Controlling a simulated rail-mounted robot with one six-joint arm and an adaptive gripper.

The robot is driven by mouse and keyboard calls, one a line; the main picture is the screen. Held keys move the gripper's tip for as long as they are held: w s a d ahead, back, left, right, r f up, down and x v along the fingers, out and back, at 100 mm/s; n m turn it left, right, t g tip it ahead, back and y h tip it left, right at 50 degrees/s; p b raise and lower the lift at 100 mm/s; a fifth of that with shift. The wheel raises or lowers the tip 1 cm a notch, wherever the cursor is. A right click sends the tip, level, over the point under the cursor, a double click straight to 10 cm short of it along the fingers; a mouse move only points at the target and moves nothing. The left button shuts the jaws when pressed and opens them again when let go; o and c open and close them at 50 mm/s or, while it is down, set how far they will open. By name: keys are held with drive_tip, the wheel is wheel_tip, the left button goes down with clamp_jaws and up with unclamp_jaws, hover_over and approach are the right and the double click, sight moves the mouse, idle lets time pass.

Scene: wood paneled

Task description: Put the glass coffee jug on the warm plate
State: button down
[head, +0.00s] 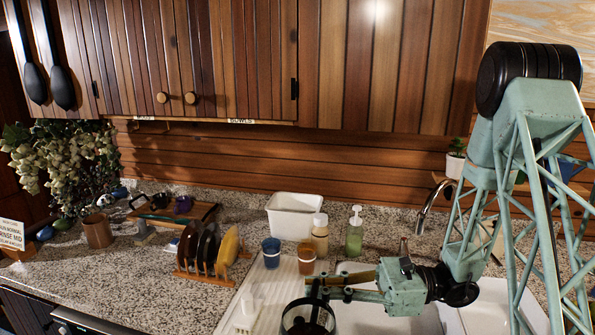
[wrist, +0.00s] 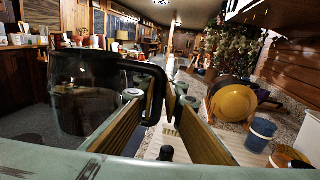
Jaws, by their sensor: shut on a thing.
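The glass coffee jug (wrist: 85,95) shows large at the left of the wrist view, with clear dark glass, a black rim and a black handle (wrist: 157,80). Its top also shows at the bottom edge of the head view (head: 308,320), where the rest is cut off. My gripper (wrist: 160,100) is shut on the jug's handle, with one wood-faced finger on each side of it. In the head view my gripper (head: 317,287) holds the jug in front of the counter and sink area. I cannot make out the warm plate in either view.
A wooden rack with plates (head: 208,250), a blue cup (head: 271,252), an orange cup (head: 306,258), two bottles and a white bin (head: 294,215) stand behind my gripper. The sink (head: 490,305) and faucet (head: 432,200) are at the right. The counter left of the rack has bare room.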

drive_tip(key=w+d+m+t+h, duration=0.35)
drive_tip(key=w+m+t, duration=0.35)
drive_tip(key=w+t, duration=0.6)
drive_tip(key=w+d+f+m+t+h+b, duration=0.1)
drive_tip(key=w+d+f+m+t+h, duration=0.3)
drive_tip(key=d, duration=0.9)
drive_tip(key=shift+w+f+m+h+b, duration=0.3)
drive_tip(key=shift+w+m+h, duration=1.5)
drive_tip(key=shift+w+h, duration=0.85)
drive_tip(key=shift+a+r, duration=0.1)
drive_tip(key=shift+r, duration=0.05)
